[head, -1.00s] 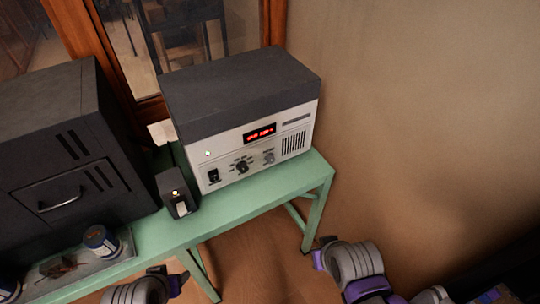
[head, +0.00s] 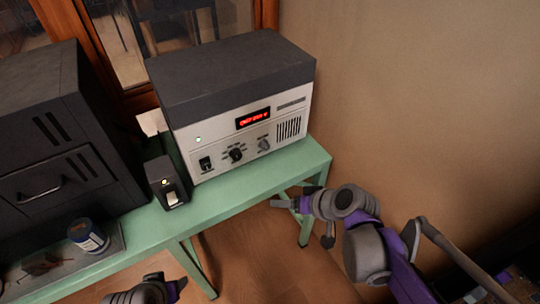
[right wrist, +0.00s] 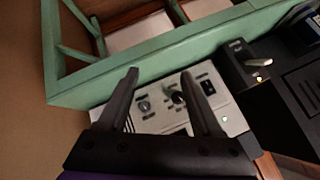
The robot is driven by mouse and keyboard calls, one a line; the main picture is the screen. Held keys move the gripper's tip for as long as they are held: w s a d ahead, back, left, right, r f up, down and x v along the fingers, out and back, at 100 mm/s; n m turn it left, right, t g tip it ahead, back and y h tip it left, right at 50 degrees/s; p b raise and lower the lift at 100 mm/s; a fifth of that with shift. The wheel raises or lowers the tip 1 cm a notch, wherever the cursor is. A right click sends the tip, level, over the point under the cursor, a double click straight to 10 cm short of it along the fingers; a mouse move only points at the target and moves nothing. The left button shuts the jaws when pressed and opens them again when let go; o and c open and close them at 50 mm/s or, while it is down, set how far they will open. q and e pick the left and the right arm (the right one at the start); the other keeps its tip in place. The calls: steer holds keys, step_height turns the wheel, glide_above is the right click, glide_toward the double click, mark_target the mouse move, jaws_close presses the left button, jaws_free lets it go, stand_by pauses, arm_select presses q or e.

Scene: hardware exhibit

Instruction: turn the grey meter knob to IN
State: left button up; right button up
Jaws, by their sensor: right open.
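The grey meter knob (head: 263,145) is on the pale front panel of the dark-topped instrument (head: 232,75), right of a black knob (head: 235,155). In the right wrist view the panel appears upside down, with the grey knob (right wrist: 144,106) between the spread fingers, near the left one, and the black knob (right wrist: 177,98) near the other. My right gripper (right wrist: 160,74) is open and empty. In the head view, my right gripper (head: 282,204) is below and right of the panel, apart from it. My left arm shows at the bottom; its jaws are unclear. The knob's marks are too small to read.
The instrument stands on a green bench (head: 245,185). A small black box (head: 165,183) with a switch stands left of it, then a large black cabinet (head: 62,140). A blue-labelled can (head: 88,237) sits on a tray. A wall is at the right.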

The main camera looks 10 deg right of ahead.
steer(key=w+d+t+y+b, duration=0.2)
steer(key=w, duration=0.6)
steer(key=m+t+b, duration=0.1)
steer(key=t+b, duration=0.1)
steer(key=t, duration=0.1)
glide_toward(268, 147)
arm_select(q)
step_height(268, 147, down, 6)
steer(key=shift+s+b, duration=0.25)
steer(key=shift+b, duration=0.05)
arm_select(e)
steer(key=shift+y, duration=0.4)
steer(key=x, duration=0.8)
steer(key=shift+w+f, duration=0.2)
steer(key=shift+w, duration=0.1)
jaws_close()
